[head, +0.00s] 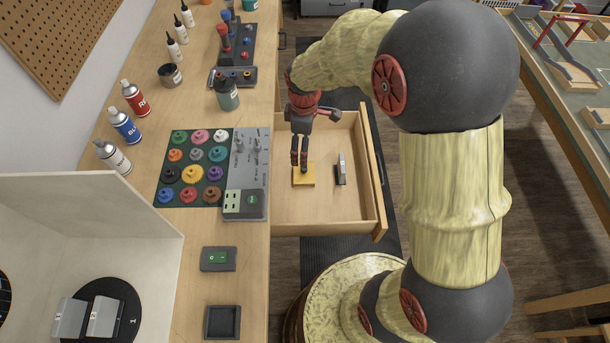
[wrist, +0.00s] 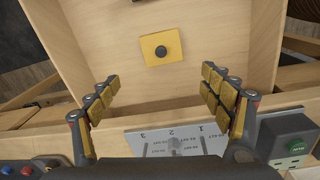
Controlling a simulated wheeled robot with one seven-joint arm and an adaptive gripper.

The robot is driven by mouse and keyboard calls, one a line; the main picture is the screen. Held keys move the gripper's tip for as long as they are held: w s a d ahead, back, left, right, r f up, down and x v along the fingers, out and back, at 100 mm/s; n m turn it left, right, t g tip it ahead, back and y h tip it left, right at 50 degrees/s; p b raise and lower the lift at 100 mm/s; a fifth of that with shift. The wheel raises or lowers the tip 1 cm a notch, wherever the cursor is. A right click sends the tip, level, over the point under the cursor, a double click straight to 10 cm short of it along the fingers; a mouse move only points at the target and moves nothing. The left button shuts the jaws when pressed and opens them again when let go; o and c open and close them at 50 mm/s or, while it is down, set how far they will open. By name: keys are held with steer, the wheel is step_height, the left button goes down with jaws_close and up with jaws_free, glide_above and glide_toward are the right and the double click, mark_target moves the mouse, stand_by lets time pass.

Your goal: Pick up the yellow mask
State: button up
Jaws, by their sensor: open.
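The yellow mask (head: 307,179) is a flat yellow square lying on the floor of an open drawer (head: 290,217). In the wrist view the yellow mask (wrist: 150,50) shows a dark round knob or spot at its middle. My gripper (head: 299,165) points down over the drawer, close to the mask in the head view and partly in front of it. In the wrist view my gripper (wrist: 167,100) is open, its two padded fingers wide apart with nothing between them. The mask shows beyond the fingertips there, apart from both fingers.
A dark and grey block (head: 341,169) lies in the drawer to the right of the mask. The drawer walls surround both. On the bench beside the drawer are a grey control panel (head: 250,175), a board of coloured knobs (head: 190,155) and several bottles and spray cans.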

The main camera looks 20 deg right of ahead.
mark_target(301, 170)
steer(key=shift+o, duration=0.5)
steer(key=f, duration=0.3)
steer(key=f+n+b, duration=0.1)
steer(key=f, duration=0.2)
steer(key=w+f+n, duration=0.1)
steer(key=f, duration=0.3)
steer(key=shift+w+a+g, duration=0.1)
steer(key=shift+a+g, duration=0.05)
steer(key=shift+g, duration=0.25)
steer(key=shift+a+f+b, duration=0.15)
steer(key=shift+f+b, duration=1.15)
steer(key=shift+f, duration=1.3)
steer(key=shift+s, duration=0.2)
steer(key=shift+c, duration=1.4)
steer(key=c, duration=0.8)
